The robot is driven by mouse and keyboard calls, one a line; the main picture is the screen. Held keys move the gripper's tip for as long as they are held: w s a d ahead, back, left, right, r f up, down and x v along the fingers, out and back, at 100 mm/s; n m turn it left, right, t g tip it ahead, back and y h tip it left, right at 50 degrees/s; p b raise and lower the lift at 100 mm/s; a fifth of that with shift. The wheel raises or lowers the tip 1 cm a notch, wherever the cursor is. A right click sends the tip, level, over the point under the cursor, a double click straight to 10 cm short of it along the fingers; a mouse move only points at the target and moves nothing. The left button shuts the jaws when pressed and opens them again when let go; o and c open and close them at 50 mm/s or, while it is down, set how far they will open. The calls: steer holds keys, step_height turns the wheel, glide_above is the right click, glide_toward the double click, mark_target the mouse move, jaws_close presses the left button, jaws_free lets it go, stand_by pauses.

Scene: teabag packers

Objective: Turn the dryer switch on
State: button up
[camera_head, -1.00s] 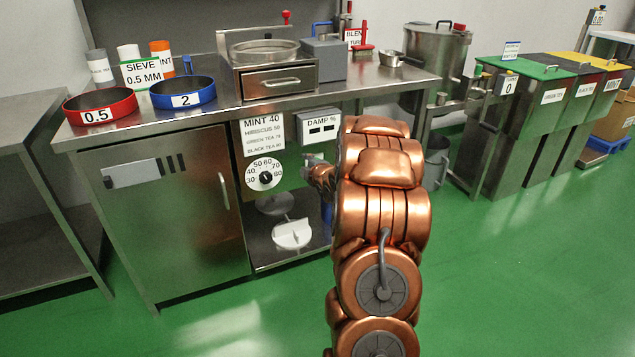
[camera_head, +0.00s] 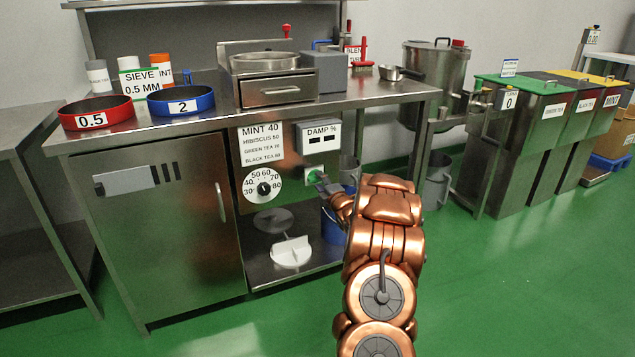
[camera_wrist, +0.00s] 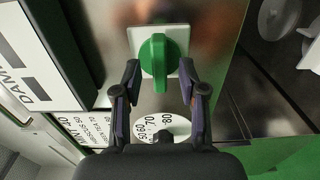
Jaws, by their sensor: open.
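The dryer switch is a green knob (camera_wrist: 158,62) on a white square plate (camera_wrist: 136,38). In the head view the switch (camera_head: 313,174) sits on the steel front panel below the DAMP % display (camera_head: 318,135). My gripper (camera_wrist: 159,82) is open in the wrist view. Its dark fingers stand on either side of the knob's near end, with gaps visible. I cannot tell whether they reach the knob in depth. In the head view my gripper (camera_head: 324,184) is at the switch, its fingers small and partly hidden by my wrist.
A numbered temperature dial (camera_head: 263,185) lies left of the switch, under the MINT 40 sheet (camera_head: 261,145). Below is an open shelf with a white part (camera_head: 291,252) and a blue bucket (camera_head: 333,228). The green floor (camera_head: 520,270) on the right is clear.

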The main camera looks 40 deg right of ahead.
steer(key=shift+x, duration=1.35)
jaws_close()
